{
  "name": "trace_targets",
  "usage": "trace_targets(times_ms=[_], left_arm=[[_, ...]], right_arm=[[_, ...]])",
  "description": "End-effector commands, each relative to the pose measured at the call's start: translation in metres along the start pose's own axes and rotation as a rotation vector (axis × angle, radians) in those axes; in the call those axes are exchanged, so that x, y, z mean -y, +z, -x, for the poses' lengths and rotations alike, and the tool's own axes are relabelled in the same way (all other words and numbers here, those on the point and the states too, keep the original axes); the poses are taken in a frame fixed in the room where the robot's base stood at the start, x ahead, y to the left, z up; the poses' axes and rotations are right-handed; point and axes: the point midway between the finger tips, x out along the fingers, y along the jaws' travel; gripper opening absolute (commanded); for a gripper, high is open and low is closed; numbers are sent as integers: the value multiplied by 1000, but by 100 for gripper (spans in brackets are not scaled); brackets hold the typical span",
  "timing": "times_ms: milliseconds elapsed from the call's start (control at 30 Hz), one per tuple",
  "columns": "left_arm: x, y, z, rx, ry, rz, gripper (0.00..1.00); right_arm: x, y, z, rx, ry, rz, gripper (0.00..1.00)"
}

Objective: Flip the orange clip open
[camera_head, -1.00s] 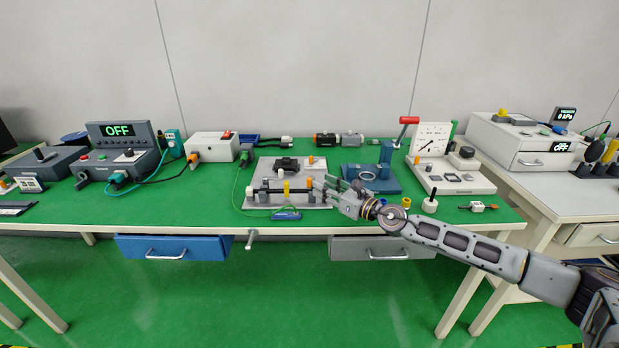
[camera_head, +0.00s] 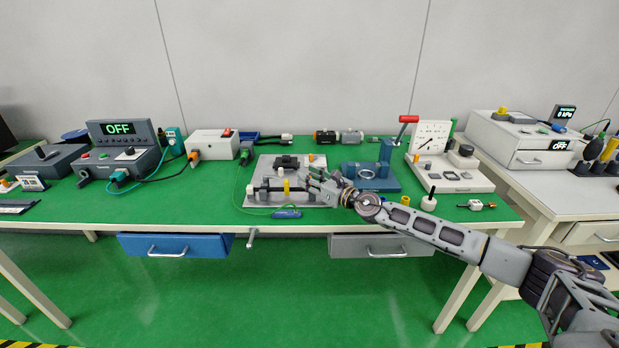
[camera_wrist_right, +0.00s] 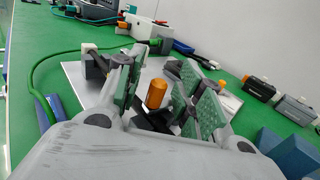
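The orange clip (camera_wrist_right: 156,93) shows in the right wrist view as a short upright orange piece between the green-padded fingers of my right gripper (camera_wrist_right: 160,85). The fingers are apart, with a visible gap on each side of the clip. A yellow upright piece (camera_head: 286,186) stands on the same plate, left of the fingers. My left gripper is not in view.
A blue fixture (camera_head: 370,178) stands close to the right of the plate. A green cable (camera_wrist_right: 62,56) runs left of the plate. Blue (camera_head: 174,245) and grey (camera_head: 383,246) drawers sit under the table.

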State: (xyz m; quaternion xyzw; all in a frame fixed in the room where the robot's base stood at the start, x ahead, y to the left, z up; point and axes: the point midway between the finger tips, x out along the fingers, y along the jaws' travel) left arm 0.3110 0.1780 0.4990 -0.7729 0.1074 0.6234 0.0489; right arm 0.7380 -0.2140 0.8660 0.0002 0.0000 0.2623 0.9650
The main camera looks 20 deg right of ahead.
Motion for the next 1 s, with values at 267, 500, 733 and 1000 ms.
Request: trace_targets(times_ms=[267, 500, 733, 1000], left_arm=[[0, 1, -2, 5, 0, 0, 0], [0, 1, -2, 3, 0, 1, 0], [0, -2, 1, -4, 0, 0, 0], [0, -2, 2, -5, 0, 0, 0]], right_arm=[[0, 0, -2, -1, 1, 0, 37], [0, 0, -2, 0, 0, 0, 18], [0, 0, -2, 0, 0, 0, 0], [0, 0, -2, 0, -2, 0, 0]])
